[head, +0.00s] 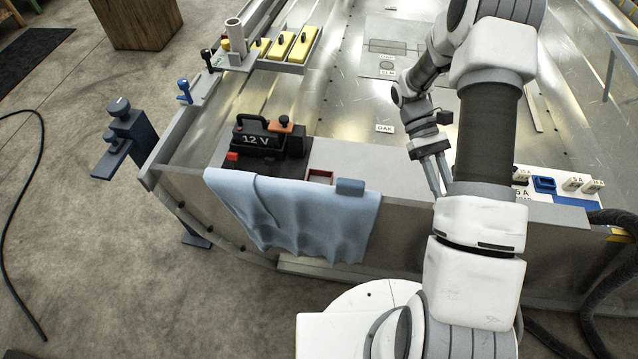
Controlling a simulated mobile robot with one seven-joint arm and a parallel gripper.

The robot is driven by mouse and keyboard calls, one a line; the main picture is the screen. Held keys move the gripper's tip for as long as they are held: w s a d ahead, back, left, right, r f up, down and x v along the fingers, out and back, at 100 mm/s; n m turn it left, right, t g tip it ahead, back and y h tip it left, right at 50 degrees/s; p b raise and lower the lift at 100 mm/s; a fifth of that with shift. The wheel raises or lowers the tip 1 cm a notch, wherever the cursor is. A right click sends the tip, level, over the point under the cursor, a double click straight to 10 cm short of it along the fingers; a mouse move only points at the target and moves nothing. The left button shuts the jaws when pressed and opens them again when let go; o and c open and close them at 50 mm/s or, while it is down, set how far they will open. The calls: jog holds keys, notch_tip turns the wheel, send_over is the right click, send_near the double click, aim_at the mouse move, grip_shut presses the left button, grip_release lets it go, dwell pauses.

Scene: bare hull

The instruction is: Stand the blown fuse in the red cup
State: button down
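My gripper (438,184) hangs pointing down over the near edge of the hull, left of my arm's upper links. Its two fingers look a little apart, and I see nothing between them. A small red-rimmed square holder (320,177), perhaps the red cup, sits on the near ledge, right of the 12 V battery and well left of my gripper. At the right end of the ledge is a white fuse panel (532,194) with A markings, a blue socket (545,184) and several small pale fuses (574,184). I cannot tell which fuse is blown. My arm hides part of the panel.
The black 12 V battery (258,140) stands left of the red holder. The ledge between block and gripper is clear.

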jog(key=w+a+m+t+y+p, duration=0.2)
jog(key=a+m+y, duration=0.7)
jog(key=m+y, duration=0.25)
jog(key=w+a+r+m+t+y+p, duration=0.1)
jog(key=w+a+m+t+y, duration=0.15)
jog(key=w+m+t, duration=0.3)
jog(key=w+a+r+m+t+y, duration=0.1)
jog(key=w+m+t+y, duration=0.3)
jog(key=w, duration=0.3)
jog(key=w+f+m+t+h+b, duration=0.1)
jog(key=w+f+t+b, duration=0.15)
jog(key=f, duration=0.35)
jog(key=w+f+m+t+b, duration=0.1)
jog(key=w+f+m+b, duration=0.1)
jog(key=f+b, duration=0.3)
jog(key=shift+w+a+f+b, duration=0.15)
jog(key=shift+a+f+b, duration=0.4)
jog(key=shift+a+f, duration=1.4)
jog(key=shift+w+a+f+b, duration=0.1)
jog(key=shift+a+f+b, duration=0.45)
jog(key=shift+a+f, duration=1.35)
jog(key=shift+w+a+f+b, duration=0.15)
jog(key=shift+a+f+b, duration=0.4)
jog(key=shift+a+f, duration=1.4)
jog(key=shift+d+f, duration=0.3)
jog(key=shift+d, duration=0.05)
